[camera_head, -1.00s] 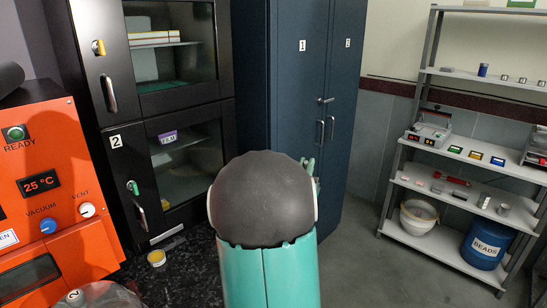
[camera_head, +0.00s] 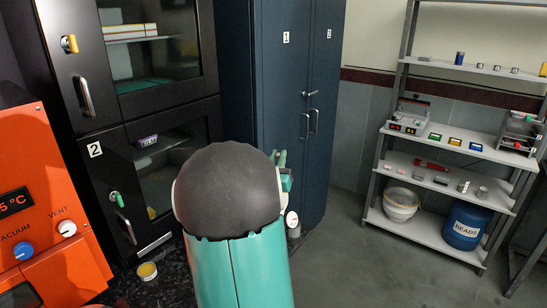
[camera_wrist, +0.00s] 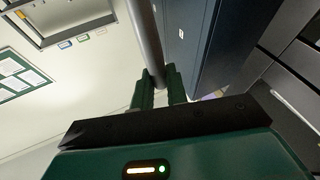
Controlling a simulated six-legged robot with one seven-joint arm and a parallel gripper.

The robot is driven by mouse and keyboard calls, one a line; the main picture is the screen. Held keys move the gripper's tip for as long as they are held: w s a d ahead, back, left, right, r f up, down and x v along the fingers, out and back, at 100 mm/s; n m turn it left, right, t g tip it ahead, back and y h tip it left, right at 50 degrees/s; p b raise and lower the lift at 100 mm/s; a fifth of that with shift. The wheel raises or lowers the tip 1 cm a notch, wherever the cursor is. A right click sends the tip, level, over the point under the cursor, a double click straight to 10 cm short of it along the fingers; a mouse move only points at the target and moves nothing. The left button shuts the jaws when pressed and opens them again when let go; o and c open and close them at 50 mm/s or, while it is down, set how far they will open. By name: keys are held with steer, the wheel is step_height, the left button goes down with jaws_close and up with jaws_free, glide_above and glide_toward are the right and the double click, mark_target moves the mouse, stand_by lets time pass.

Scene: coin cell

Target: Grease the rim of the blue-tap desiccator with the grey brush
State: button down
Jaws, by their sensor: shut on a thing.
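My gripper (camera_wrist: 160,82) is shut on a grey rod (camera_wrist: 148,40) in the wrist view, which looks like the grey brush's handle. The rod runs up out of that picture, so its bristle end is not visible. In the head view my arm's dark, rounded link hides most of the gripper; only a few green parts show at its right edge. I cannot make out a desiccator with a blue tap in either current view. A small round tin with yellowish contents (camera_head: 147,271) stands open on the black speckled top (camera_head: 172,272).
An orange oven (camera_head: 45,225) stands at left. Black glass-door cabinets (camera_head: 85,130) with yellow and green handles are behind, beside dark blue lockers (camera_head: 290,100). A grey shelf rack (camera_head: 425,233) at right holds a white bucket (camera_head: 401,204) and a BEADS drum (camera_head: 466,226). Open floor lies before it.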

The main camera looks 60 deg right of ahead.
steer(key=shift+w+f, duration=0.15)
steer(key=shift+f, duration=0.35)
step_height(320, 180, down, 5)
steer(key=shift+r, duration=0.1)
steer(key=shift+f, duration=0.7)
stand_by(1.9)
steer(key=shift+r, duration=3.6)
